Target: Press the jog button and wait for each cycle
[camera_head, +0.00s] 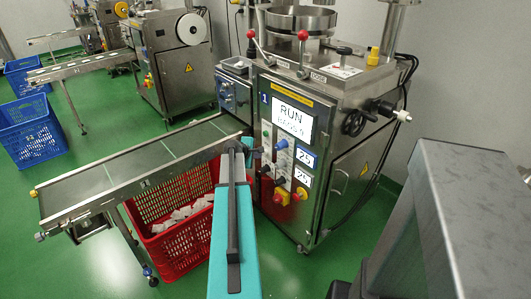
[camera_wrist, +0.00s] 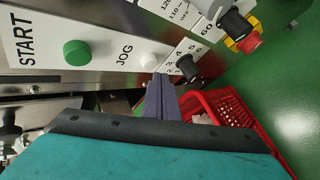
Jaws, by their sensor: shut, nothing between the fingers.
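The jog button (camera_wrist: 150,61) is a small white round button beside the JOG label on the steel panel in the wrist view. A larger green START button (camera_wrist: 77,53) is to its left. My gripper (camera_wrist: 161,82) is shut and empty; its grey fingertips show just below and slightly right of the jog button. I cannot tell whether they touch it. In the head view my gripper (camera_head: 254,154) is at the left edge of the control panel (camera_head: 270,112) of machine 1. The display (camera_head: 293,117) reads RUN with a smaller line under it.
A red crate (camera_head: 150,217) with white packets stands under the conveyor (camera_head: 115,172), left of the machine. A selector knob (camera_wrist: 187,66) and a red stop button (camera_wrist: 249,45) are close to the right. Other machines and blue crates (camera_head: 33,138) stand further back.

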